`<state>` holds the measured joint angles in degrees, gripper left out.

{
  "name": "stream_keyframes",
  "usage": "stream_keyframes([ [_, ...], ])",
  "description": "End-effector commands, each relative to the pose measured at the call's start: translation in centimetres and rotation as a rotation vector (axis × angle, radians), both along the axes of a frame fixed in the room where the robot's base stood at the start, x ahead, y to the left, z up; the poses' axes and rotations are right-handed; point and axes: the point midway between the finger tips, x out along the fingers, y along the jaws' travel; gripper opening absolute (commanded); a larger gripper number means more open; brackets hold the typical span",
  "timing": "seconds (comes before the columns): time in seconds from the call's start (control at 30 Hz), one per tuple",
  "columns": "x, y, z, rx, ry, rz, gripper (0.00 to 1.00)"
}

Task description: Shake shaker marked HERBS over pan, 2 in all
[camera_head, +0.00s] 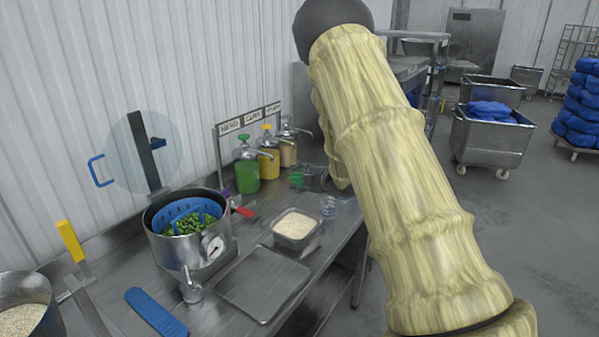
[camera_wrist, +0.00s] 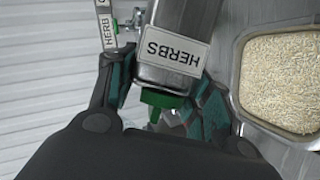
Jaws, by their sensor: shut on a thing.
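In the wrist view my gripper (camera_wrist: 162,102) is shut on a metal shaker (camera_wrist: 172,75) with a HERBS label, upside down in the picture, and a green end. In the head view a green end (camera_head: 297,179) and grey body show left of my arm, above the bench, apparently lying sideways. My arm hides most of the gripper there. A small steel pan of pale rice (camera_head: 274,229) stands on the bench, nearer the camera than the shaker. Its rim (camera_wrist: 236,75) shows right of the shaker in the wrist view; the shaker does not overlap its rice there.
Green (camera_head: 247,177), yellow (camera_head: 269,163) and tan (camera_head: 288,152) pump bottles stand behind, under a label rack. A pot with a blue basket of greens (camera_head: 150,218) stands left. An empty tray (camera_head: 262,285) lies in front; a clear cup (camera_head: 328,206) stands beside the pan.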

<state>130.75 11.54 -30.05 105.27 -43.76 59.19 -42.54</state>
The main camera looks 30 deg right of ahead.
Motion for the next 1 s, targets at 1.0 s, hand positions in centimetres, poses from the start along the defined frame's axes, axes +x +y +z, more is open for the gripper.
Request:
stream_keyframes([
  [1.0, 0.03, -0.1, 1.18, 0.456, 0.189, 0.0, 0.22],
])
